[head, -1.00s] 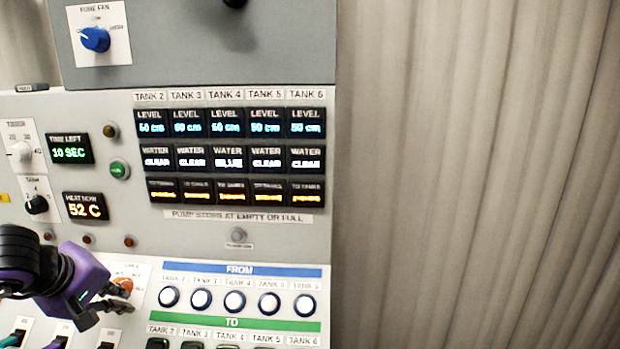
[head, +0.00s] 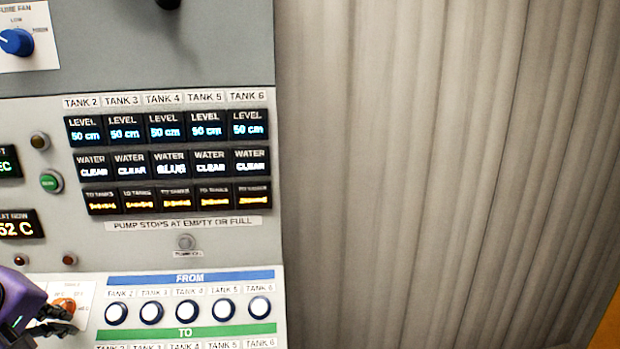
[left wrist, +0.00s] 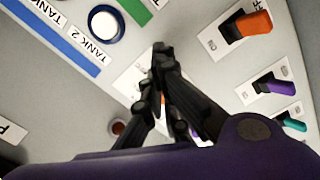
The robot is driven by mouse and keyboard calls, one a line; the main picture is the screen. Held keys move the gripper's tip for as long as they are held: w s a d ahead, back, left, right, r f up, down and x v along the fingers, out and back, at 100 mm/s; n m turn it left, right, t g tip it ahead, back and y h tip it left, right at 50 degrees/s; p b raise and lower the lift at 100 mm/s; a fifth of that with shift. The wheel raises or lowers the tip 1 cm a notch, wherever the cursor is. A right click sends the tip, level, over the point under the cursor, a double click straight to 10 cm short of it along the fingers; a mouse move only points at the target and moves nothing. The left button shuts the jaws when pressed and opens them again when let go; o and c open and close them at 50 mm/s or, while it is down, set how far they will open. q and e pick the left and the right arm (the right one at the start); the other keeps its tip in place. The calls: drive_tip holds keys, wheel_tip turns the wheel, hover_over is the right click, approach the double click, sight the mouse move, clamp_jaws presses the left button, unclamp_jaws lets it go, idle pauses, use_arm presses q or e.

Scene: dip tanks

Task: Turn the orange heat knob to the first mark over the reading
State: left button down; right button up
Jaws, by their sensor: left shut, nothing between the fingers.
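The orange heat knob (head: 64,307) sits on a white marked plate at the lower left of the head view. Its plate markings are too blurred to read for certain. The heat display (head: 20,225), partly cut off, reads 52 C. My left gripper (head: 66,328) is shut and empty, just below and in front of the knob; I cannot tell whether it touches. In the left wrist view the closed fingers (left wrist: 161,50) reach over the knob's white plate and hide most of the knob. My right gripper is not in view.
Round white buttons (head: 152,312) stand in a row right of the knob under the blue FROM strip. The left wrist view shows orange (left wrist: 252,24), purple (left wrist: 277,87) and teal (left wrist: 292,124) switches nearby. A grey curtain (head: 430,170) fills the right.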

use_arm(q)
drive_tip(key=shift+w+d+r+b, duration=0.1)
drive_tip(key=shift+w+r+b, duration=0.1)
drive_tip(key=shift+w+b, duration=0.15)
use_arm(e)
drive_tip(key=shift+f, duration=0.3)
use_arm(q)
drive_tip(key=shift+w+d+r, duration=0.1)
drive_tip(key=shift+w+r, duration=0.15)
drive_tip(key=shift+r, duration=0.05)
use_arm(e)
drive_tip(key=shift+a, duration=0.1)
use_arm(q)
drive_tip(key=shift+d+f, duration=0.1)
drive_tip(key=shift+s+d+f+b, duration=0.1)
drive_tip(key=shift+d+f+b, duration=0.1)
drive_tip(key=shift+d+b, duration=0.15)
drive_tip(key=shift+s+d+r+p, duration=0.1)
drive_tip(key=shift+s+r+p, duration=0.1)
drive_tip(key=shift+r+p, duration=0.3)
drive_tip(key=p+v, duration=0.2)
drive_tip(key=v, duration=0.2)
drive_tip(key=shift+s+r, duration=0.15)
drive_tip(key=shift+s, duration=0.1)
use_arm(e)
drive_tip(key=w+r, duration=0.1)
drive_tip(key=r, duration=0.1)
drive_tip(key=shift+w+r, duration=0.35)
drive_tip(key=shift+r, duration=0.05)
